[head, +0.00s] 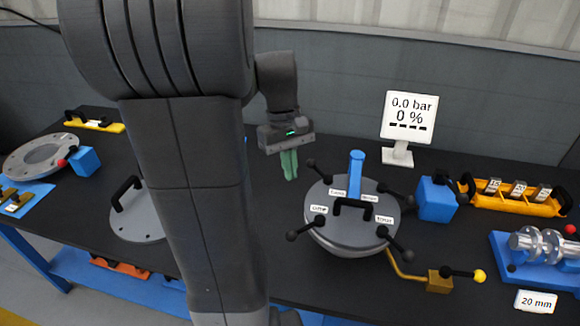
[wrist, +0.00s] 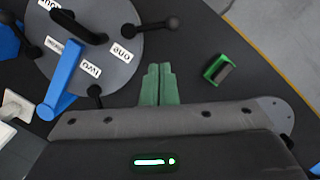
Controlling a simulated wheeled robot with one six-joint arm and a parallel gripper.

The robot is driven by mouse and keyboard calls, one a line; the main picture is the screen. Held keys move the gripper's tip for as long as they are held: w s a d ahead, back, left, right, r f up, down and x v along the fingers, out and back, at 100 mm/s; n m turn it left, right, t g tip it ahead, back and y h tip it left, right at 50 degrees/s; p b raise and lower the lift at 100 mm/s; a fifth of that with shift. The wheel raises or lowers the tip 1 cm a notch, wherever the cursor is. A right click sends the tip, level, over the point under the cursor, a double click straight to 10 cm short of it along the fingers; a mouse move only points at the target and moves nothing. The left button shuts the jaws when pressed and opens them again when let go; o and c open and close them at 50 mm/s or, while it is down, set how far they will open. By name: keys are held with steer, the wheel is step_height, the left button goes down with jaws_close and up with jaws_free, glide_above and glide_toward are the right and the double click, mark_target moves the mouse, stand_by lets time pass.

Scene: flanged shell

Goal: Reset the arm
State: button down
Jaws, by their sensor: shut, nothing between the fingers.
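My gripper (head: 289,164) hangs from my arm in the middle of the head view, its green fingers together with nothing between them. It is above the dark table, behind and left of the flanged shell (head: 345,237). The shell has a round grey lid with a black handle (head: 352,206), several black-knobbed levers, white labels and a blue post (head: 356,170). In the wrist view the closed fingers (wrist: 159,84) point past the lid (wrist: 115,60), which lies to their upper left. The fingers look apart from the lid. My arm hides part of the table.
A display (head: 408,118) reading 0.0 bar and 0 % stands behind the shell. A blue block (head: 437,199), yellow tray (head: 514,199) and blue-based fixture (head: 519,272) are at right. Discs (head: 138,222) lie at left. A green block (wrist: 218,69) shows in the wrist view.

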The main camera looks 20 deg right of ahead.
steer(key=x, duration=0.9)
steer(key=w+d+f+m+y+p, duration=0.2)
steer(key=w+d+f+m, duration=0.1)
steer(key=m, duration=0.7)
steer(key=shift+w+d+f+t, duration=0.3)
steer(key=shift+d+f, duration=0.2)
steer(key=shift+f, duration=0.35)
